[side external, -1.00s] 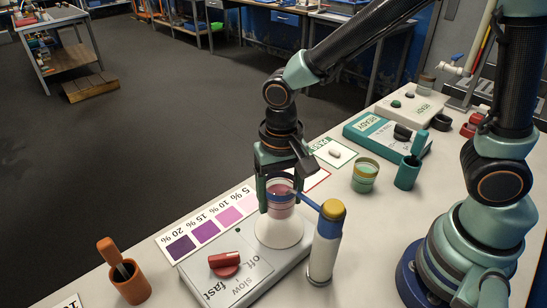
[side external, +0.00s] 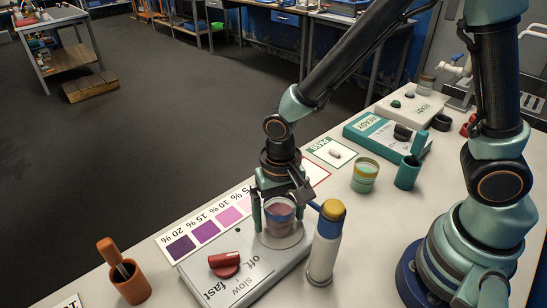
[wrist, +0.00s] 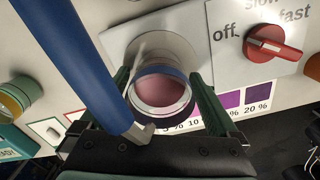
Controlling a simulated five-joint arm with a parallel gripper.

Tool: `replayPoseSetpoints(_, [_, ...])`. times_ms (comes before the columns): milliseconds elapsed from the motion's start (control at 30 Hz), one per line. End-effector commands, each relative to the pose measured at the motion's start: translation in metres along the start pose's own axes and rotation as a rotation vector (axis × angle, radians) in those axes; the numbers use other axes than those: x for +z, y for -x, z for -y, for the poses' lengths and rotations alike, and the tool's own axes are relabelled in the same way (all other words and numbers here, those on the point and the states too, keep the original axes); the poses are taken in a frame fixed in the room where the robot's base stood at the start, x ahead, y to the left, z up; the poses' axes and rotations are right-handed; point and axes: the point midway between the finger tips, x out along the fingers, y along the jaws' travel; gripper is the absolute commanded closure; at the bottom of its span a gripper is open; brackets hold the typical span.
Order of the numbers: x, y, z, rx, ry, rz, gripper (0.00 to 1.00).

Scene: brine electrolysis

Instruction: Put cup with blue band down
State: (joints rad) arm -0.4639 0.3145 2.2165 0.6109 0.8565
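The cup with blue band (side external: 280,213) holds pink liquid and stands upright on the round pale plate (side external: 297,240) of the stirrer. In the wrist view the cup (wrist: 163,92) shows its blue band and clear rim. My gripper (side external: 279,222) is low around the cup, one finger on each side. The fingers (wrist: 160,74) look slightly apart from the cup wall, though the gaps are narrow. The cup's underside is hidden, but it appears to rest on the plate.
The red knob (side external: 224,264) is on the stirrer's front. A color chart (side external: 205,231) lies behind.

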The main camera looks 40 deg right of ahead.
Motion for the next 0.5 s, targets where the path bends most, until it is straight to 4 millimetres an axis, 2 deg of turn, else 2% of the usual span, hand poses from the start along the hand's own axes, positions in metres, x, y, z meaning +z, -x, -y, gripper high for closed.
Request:
replayPoseSetpoints(300, [0.0,0.003,0.0,-0.002,0.0,-0.002,0.0])
replayPoseSetpoints(500, [-0.001,0.028,0.001,-0.006,0.0,-0.005,0.0])
